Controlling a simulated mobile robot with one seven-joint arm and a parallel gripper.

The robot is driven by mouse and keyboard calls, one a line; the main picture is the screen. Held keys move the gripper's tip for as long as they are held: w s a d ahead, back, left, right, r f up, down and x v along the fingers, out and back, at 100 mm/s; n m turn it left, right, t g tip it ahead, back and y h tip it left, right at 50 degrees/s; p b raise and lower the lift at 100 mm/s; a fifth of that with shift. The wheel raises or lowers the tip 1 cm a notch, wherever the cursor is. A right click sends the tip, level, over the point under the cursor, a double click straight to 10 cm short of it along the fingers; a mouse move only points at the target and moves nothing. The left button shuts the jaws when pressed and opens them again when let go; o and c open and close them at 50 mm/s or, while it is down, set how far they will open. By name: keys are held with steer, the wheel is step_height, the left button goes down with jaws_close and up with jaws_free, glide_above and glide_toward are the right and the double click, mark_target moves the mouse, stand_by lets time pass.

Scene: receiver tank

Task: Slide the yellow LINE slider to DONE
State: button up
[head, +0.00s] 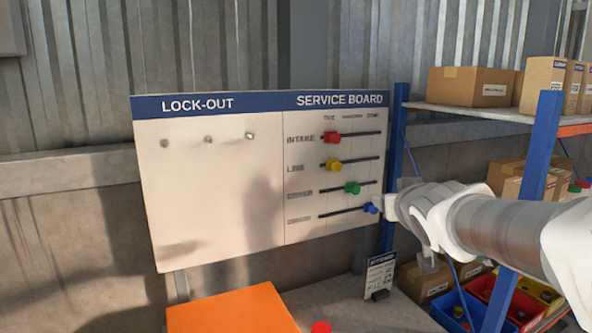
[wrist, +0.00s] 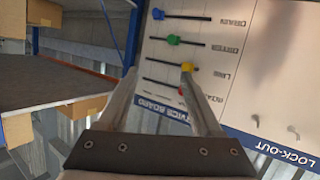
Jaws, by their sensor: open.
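The yellow LINE slider (head: 333,165) sits near the left end of its dark slot, under the leftmost column heading. The DONE heading (head: 373,113) is at the right end of the slots. My gripper (head: 386,205) shows at the board's lower right edge, beside the blue slider. In the wrist view, which shows the board upside down, my gripper (wrist: 160,72) is open with nothing between its fingers. The yellow slider (wrist: 188,67) appears at the tip of the right-hand finger there; I cannot tell whether they touch.
On the service board (head: 300,230), the red INTAKE slider (head: 332,138) is left, the green slider (head: 352,188) is mid-slot, and the blue slider (head: 371,208) is far right. A blue-posted shelf (head: 540,150) with boxes stands right. An orange surface (head: 230,312) is below.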

steer(key=w+d+n+t+y, duration=0.1)
steer(key=w+t+y, duration=0.1)
steer(key=w, duration=0.4)
steer(key=n+y, duration=0.4)
steer(key=y, duration=0.3)
glide_toward(339, 167)
steer(key=p+x, duration=0.1)
steer(key=x, duration=0.9)
steer(key=shift+w+a+p, duration=0.25)
steer(key=shift+p, duration=0.1)
jaws_close()
